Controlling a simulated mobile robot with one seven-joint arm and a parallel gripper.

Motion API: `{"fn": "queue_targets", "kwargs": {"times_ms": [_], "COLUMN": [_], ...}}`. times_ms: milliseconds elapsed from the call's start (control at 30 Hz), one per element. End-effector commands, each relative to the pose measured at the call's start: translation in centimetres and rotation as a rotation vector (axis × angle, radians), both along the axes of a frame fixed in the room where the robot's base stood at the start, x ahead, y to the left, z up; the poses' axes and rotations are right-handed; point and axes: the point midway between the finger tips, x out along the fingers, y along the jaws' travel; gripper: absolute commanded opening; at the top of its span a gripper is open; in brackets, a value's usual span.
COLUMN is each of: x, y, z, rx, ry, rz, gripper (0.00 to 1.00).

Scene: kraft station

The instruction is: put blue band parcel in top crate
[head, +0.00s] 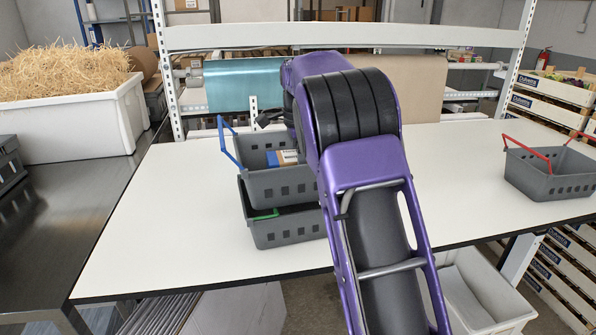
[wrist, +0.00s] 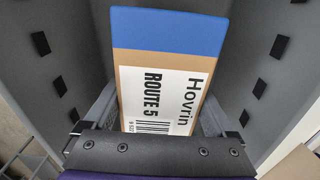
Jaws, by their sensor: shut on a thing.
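The blue band parcel (wrist: 168,65) is a brown box with a blue band at one end and a white label reading "Hovrin" and "ROUTE 5". My gripper (wrist: 158,112) is shut on it. In the wrist view, grey crate walls with square holes rise on both sides of the parcel. In the head view, part of the parcel (head: 288,157) shows inside the top crate (head: 262,184), a grey crate with a blue handle. That crate sits on another grey crate (head: 285,231) with a green handle. My arm hides the crates' right side. Whether the parcel touches the crate floor is unclear.
The crates stand on a white table (head: 160,225). A grey crate with a red handle (head: 548,175) stands at the right. A white bin of straw (head: 70,125) is at the left. The table left of the stack is clear.

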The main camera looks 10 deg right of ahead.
Motion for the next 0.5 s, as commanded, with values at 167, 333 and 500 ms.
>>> {"fn": "queue_targets", "kwargs": {"times_ms": [167, 333, 500], "x": [0.04, 0.02, 0.02], "y": [0.00, -0.01, -0.02], "z": [0.22, -0.12, -0.11], "rx": [0.000, 0.000, 0.000], "ry": [-0.003, -0.001, -0.001], "rz": [0.000, 0.000, 0.000], "gripper": [0.00, 0.97, 1.00]}}
